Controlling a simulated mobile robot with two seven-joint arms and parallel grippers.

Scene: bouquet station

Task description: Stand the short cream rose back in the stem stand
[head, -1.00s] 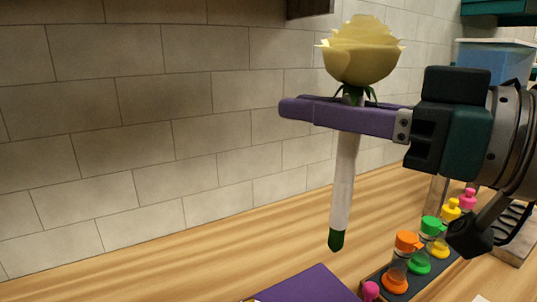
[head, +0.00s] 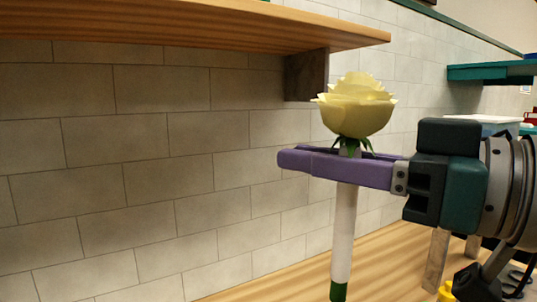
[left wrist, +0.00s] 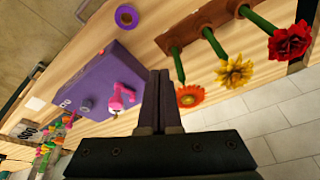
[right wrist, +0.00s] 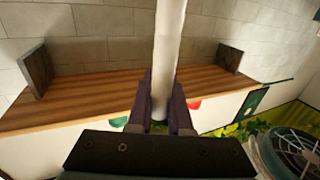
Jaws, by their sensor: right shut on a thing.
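The cream rose (head: 357,105) is upright in my right gripper (head: 335,168), which is shut on its pale stem just below the bloom. The stem hangs down to a dark green tip at the bottom of the head view. The stem (right wrist: 168,45) also runs between the right fingers (right wrist: 160,105) in the right wrist view. A brown wooden block (left wrist: 178,38), apparently the stem stand, shows in the left wrist view with red, yellow and orange flowers on green stems. My left gripper (left wrist: 160,100) has its fingers together with nothing visible between them.
A wooden shelf (head: 180,28) with a dark bracket (head: 306,75) projects from the tiled wall, left of and above the rose. The wooden counter (head: 275,275) lies below. A purple box (left wrist: 100,82) and a purple ring (left wrist: 126,16) show in the left wrist view.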

